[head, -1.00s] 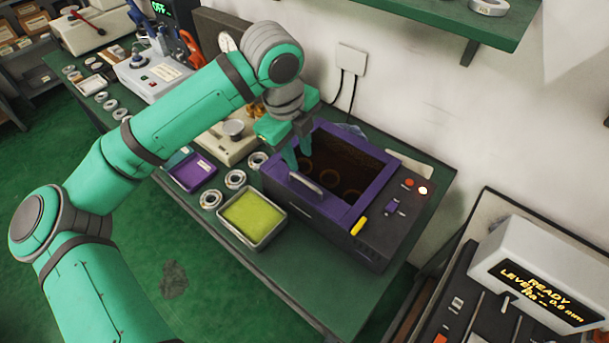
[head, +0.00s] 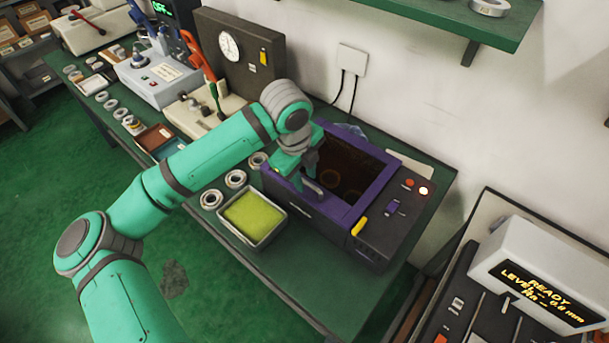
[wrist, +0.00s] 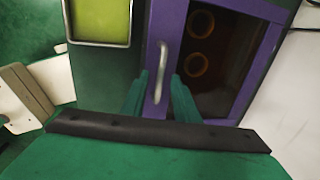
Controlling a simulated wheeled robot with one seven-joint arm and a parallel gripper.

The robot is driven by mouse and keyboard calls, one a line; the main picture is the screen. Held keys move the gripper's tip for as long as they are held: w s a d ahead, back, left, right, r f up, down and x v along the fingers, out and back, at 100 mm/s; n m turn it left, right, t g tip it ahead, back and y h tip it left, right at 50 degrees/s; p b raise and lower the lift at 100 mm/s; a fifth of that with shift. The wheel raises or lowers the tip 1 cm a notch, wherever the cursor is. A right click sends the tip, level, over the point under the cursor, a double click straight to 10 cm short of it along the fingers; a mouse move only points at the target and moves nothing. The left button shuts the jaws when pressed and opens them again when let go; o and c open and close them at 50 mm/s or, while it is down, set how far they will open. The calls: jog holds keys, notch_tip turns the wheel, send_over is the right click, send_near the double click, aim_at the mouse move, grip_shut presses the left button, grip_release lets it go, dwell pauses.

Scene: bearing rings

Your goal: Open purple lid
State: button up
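The purple lid (head: 371,193) is a purple frame around a dark see-through pane on top of a dark box. It lies shut, and it fills the upper right in the wrist view (wrist: 171,22). A grey bar handle (head: 312,187) stands on its near edge and shows between my fingers in the wrist view (wrist: 161,70). My gripper (wrist: 158,92) is open, with one green finger on each side of the handle and gaps visible. In the head view my gripper (head: 299,182) is low over the handle and partly hides it. Rings show dimly through the pane.
A metal tray with a yellow-green filling (head: 254,217) stands just left of the box. Several bearing rings (head: 235,179) lie on the bench beside it. The box has a control panel (head: 400,215) on its right. A white wall (head: 400,95) stands behind.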

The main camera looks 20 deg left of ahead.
grip_shut()
jog(key=shift+r, duration=0.1)
jog(key=shift+w+r, duration=0.1)
jog(key=shift+r, duration=0.3)
jog(key=w+d+r, duration=0.2)
jog(key=w+r, duration=0.4)
jog(key=r, duration=0.2)
jog(key=w+d+r, duration=0.3)
jog(key=w+r, duration=0.3)
jog(key=r, duration=0.2)
jog(key=shift+w, duration=0.4)
